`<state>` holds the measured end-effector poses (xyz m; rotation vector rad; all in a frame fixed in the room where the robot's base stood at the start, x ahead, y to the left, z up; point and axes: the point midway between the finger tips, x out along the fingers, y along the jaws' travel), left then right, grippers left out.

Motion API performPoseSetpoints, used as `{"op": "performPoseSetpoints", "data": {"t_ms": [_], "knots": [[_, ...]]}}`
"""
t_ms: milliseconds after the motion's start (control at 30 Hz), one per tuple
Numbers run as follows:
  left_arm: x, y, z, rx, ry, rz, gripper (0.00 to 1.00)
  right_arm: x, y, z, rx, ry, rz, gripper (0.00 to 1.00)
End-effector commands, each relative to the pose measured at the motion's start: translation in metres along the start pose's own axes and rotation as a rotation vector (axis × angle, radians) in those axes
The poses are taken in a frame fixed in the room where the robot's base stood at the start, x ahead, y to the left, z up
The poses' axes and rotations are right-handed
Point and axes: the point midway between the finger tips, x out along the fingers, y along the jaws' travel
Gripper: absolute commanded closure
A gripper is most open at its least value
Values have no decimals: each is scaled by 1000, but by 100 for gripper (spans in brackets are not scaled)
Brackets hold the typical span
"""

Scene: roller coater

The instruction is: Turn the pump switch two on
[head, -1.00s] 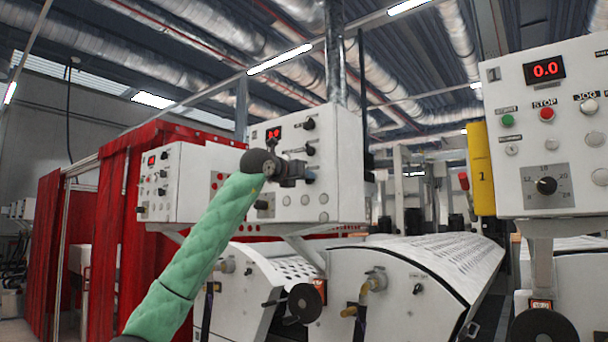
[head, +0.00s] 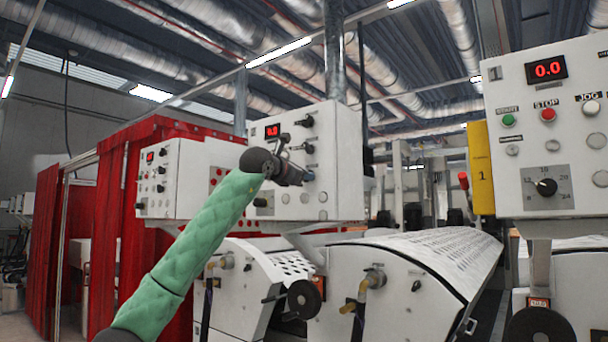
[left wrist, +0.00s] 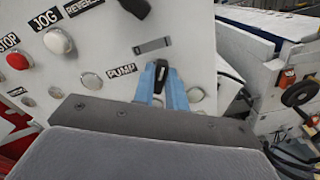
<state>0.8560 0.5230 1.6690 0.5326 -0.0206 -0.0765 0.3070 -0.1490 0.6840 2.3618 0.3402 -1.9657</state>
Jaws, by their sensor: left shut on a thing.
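The pump switch (left wrist: 161,70) is a small black knob on a white panel, beside a PUMP label (left wrist: 122,71) in the left wrist view. My left gripper (left wrist: 160,82) has its two blue fingers on either side of the knob and is shut on it. In the head view my left gripper (head: 307,176) is at the right part of the middle white control box (head: 342,165), and the switch is hidden behind it. My right gripper is not in view.
The box has a red-lit display (head: 273,131) and other black knobs (head: 309,149). A reverse knob (left wrist: 136,8) and a white jog button (left wrist: 57,41) lie near my gripper. A nearer control box (head: 545,95) stands at right. Rollers and machine covers (head: 425,250) fill the space below.

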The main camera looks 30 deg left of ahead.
Motion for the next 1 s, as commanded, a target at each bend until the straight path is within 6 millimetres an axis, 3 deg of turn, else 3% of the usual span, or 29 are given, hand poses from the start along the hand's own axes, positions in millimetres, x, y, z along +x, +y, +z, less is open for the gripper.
{"op": "performPoseSetpoints", "data": {"t_ms": [400,433,500,533,833,1000], "knots": [[0,0,0,7,0,0,100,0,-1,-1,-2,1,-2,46],[0,0,0,7,0,0,81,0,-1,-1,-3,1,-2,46],[0,0,0,6,0,0,67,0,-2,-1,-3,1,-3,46],[0,0,0,6,0,0,65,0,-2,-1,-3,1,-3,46],[-2,0,-1,6,0,0,65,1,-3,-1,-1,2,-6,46],[-18,-1,-2,7,-1,1,65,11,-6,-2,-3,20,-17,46]]}}
